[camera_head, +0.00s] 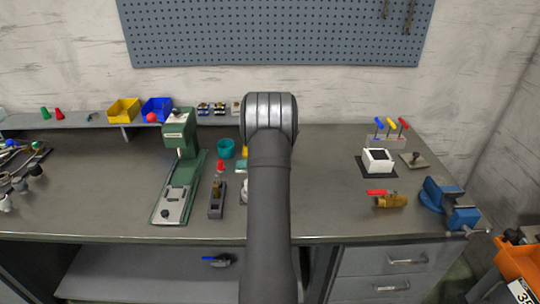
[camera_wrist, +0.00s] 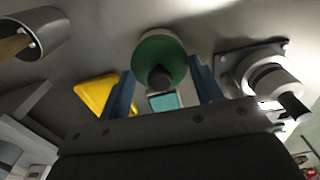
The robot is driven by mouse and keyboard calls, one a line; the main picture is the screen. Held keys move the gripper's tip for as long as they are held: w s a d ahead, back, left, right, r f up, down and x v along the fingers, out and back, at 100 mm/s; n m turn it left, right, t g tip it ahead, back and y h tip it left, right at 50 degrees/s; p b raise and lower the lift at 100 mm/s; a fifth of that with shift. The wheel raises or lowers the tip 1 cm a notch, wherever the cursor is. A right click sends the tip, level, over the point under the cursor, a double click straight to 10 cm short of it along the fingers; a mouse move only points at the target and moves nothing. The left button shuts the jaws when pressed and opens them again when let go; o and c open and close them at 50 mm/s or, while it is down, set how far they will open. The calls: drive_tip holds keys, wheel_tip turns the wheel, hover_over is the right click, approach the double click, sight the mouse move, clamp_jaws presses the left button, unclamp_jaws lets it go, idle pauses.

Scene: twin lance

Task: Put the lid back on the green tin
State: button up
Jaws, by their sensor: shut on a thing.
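In the wrist view, my gripper (camera_wrist: 163,82) has its two blue fingers on either side of a round green piece with a dark knob, which looks like the lid (camera_wrist: 151,49). The fingers are shut on it; their exact contact is hard to see. A small teal square-looking thing (camera_wrist: 164,101) shows beyond, between the fingers. In the head view, my arm hides the gripper and the lid. A teal round open container (camera_head: 226,149) stands left of my arm; I cannot tell whether it is the green tin. A teal piece (camera_head: 241,166) is partly hidden by my arm.
A green press (camera_head: 180,150) and a small plane-like tool (camera_head: 216,198) stand left of my arm. At right are a white block (camera_head: 377,160), a brass tool with a red handle (camera_head: 389,199) and a blue vise (camera_head: 450,203). The bench just right of my arm is clear.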

drive_tip(key=o, duration=1.4)
drive_tip(key=shift+r, duration=3.5)
drive_tip(key=shift+c, duration=0.5)
clamp_jaws()
drive_tip(key=shift+f, duration=0.1)
